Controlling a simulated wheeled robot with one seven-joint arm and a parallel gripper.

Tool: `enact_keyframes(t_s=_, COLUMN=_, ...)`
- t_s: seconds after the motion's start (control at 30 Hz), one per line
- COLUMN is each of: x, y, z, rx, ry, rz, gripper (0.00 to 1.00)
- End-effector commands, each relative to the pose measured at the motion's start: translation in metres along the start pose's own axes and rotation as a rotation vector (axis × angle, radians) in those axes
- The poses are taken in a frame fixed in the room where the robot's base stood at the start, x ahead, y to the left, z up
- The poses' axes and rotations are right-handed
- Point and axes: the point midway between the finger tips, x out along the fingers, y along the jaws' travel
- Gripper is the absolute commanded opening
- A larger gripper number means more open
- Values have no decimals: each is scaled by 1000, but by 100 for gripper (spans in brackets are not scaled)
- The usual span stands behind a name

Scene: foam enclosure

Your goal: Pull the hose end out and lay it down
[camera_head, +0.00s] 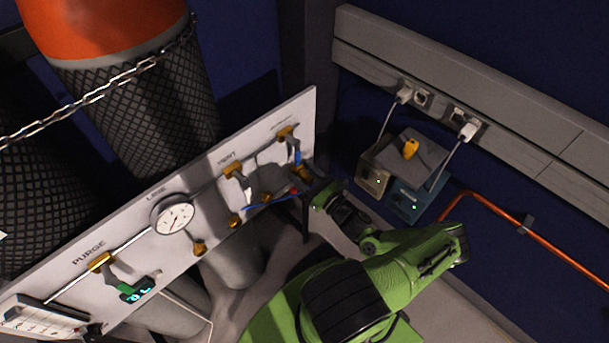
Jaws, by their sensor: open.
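A thin blue hose (266,203) runs along the lower right part of the white gas panel (130,222). Its right end goes toward a small red piece (294,191) by a brass fitting near the panel's right edge. I cannot tell whether the hose end is seated in that fitting. My gripper (308,184) is at the end of my green arm, close to the panel's right edge and the red piece. It is open; its fingers are small and dark here, and I see nothing held between them.
A pressure gauge (173,217) and brass valves sit on the panel. A chained cylinder (140,110) stands behind it. Two boxes (405,175) with plugged cables stand right, below a grey wall trunking (480,105). An orange pipe (540,241) runs along the wall.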

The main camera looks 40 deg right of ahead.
Motion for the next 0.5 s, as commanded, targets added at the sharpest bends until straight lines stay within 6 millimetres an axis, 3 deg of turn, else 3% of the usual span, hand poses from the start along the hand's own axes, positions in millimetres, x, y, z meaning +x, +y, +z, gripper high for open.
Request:
enact_keyframes(t_s=0.17, x=0, y=0, z=0, rx=0, ry=0, rz=1, gripper=54)
enact_keyframes(t_s=0.5, x=0, y=0, z=0, rx=0, ry=1, rz=1, gripper=2)
